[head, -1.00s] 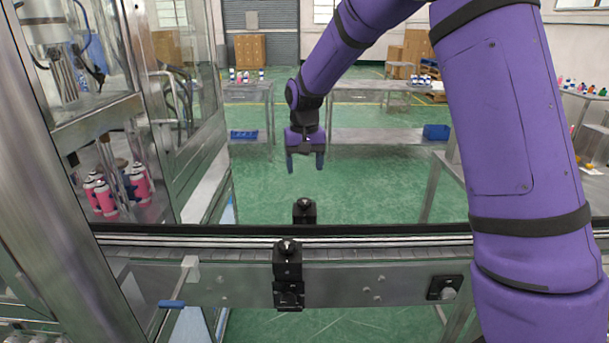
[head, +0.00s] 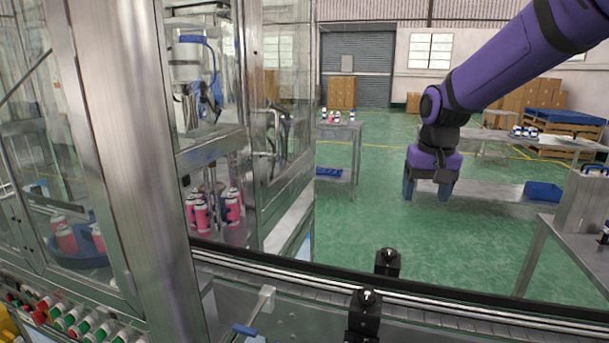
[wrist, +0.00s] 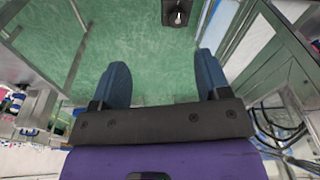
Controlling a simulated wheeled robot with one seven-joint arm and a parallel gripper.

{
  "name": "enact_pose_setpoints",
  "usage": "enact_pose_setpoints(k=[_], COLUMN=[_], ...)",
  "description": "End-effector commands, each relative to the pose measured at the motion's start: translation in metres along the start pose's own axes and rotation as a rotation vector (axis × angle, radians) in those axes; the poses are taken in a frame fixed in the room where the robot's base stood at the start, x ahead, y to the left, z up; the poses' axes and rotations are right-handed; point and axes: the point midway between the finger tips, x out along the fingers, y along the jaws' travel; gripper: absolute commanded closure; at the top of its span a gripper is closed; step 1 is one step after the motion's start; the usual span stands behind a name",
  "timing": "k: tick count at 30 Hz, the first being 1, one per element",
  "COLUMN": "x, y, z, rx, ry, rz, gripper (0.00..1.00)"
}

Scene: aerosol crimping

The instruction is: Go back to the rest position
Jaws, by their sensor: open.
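My gripper (head: 428,190) hangs from the purple arm on the right side of the head view, fingers pointing down. It is beyond the conveyor, over the green floor. In the wrist view my gripper (wrist: 163,85) shows two blue fingers spread apart with nothing between them. No object is held.
The conveyor (head: 440,305) with black sensor blocks (head: 387,262) runs across the front. A glass-walled machine with pink cans (head: 201,215) stands at left. Lit buttons (head: 70,320) are at lower left. Steel tables (head: 585,242) stand at right and behind; open floor (head: 350,220) lies between.

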Motion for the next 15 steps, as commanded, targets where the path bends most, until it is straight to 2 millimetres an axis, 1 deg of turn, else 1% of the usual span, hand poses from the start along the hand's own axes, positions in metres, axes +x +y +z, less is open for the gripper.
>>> enact_pose_setpoints(k=[1,6,8,12,15], x=[-0.014,-0.048,-0.057,-0.076,-0.086], y=[0.005,0.019,0.025,0.035,0.043], z=[0.013,0.056,0.071,0.109,0.136], rx=[-0.003,-0.02,-0.026,-0.039,-0.049], ry=[0.021,0.077,0.097,0.143,0.177], rz=[-0.003,-0.01,-0.012,-0.015,-0.016], gripper=[0.3,0.3,0.3,0.3,0.3])
